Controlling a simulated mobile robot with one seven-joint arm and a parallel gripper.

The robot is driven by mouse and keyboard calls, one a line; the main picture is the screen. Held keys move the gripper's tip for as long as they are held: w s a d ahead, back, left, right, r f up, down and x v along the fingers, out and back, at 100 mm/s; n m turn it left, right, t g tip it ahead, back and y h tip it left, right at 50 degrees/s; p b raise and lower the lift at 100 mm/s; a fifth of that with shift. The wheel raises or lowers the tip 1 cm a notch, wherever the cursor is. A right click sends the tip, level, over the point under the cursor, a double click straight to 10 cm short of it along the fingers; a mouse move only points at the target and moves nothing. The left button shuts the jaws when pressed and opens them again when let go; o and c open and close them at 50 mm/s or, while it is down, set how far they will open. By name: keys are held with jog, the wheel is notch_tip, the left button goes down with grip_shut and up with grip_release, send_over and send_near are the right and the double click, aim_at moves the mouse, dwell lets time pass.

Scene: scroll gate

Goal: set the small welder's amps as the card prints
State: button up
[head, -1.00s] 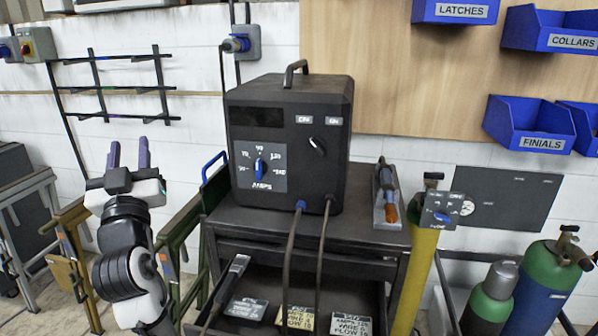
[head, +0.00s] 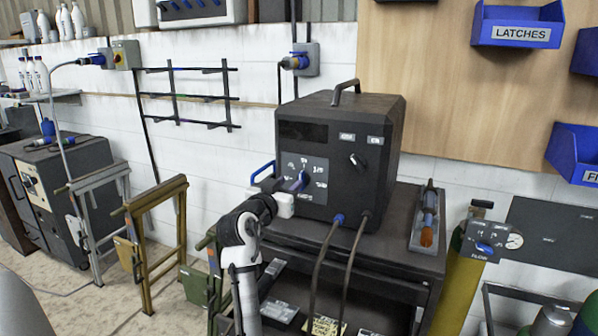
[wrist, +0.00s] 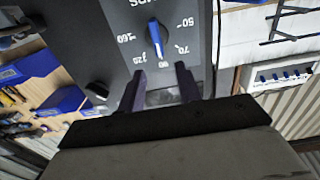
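The small welder (head: 330,150) is a dark box on a cart, with a grey AMPS dial plate on its front. Its blue amps knob (wrist: 154,38) is upright in the upside-down wrist view, lined up with the 90 mark. Other marks around it include 70, 120 and 160. My gripper (head: 298,182) is in front of the dial plate and covers part of it in the head view. In the wrist view my gripper (wrist: 160,84) is open, fingers apart and empty, just short of the knob. Printed cards (head: 325,326) lie in the cart's open drawer; their print is too small to read.
Two cables hang from the welder's front (head: 345,245). A torch on a holder (head: 427,220) lies on the cart top at right. Metal stands (head: 158,235) and a larger welder (head: 55,190) are at left.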

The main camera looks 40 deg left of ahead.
aim_at(300, 174)
jog(key=p+x, duration=0.1)
jog(key=x, duration=0.5)
jog(key=shift+w+a+p, duration=0.1)
jog(key=shift+w+p, duration=0.15)
jog(key=shift+p, duration=0.1)
grip_shut()
